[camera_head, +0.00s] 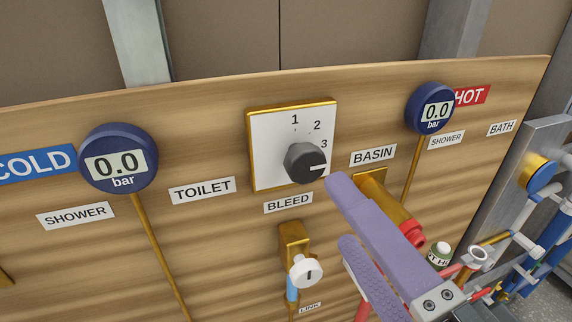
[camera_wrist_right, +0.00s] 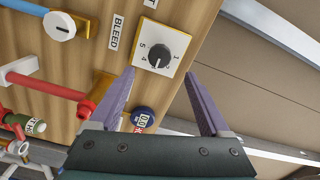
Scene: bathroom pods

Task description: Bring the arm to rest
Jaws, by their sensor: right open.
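My right gripper (camera_head: 340,212) is open and empty in the head view, its two purple fingers in front of the wooden panel, just below and right of the selector dial (camera_head: 305,162). The dial is a dark knob on a white, gold-edged plate; its white mark points right, below the 3. In the right wrist view the spread fingers of the right gripper (camera_wrist_right: 159,74) show, with the dial (camera_wrist_right: 155,50) beyond the gap between them. No contact between fingers and dial shows. My left gripper is not in view.
A brass and red fitting (camera_head: 395,210) is close behind the upper finger. A white valve knob (camera_head: 306,272) stands out below BLEED. Two blue gauges (camera_head: 119,158) (camera_head: 432,108) read 0.0 bar. Pipes and a blue-capped valve (camera_head: 540,174) crowd the right side.

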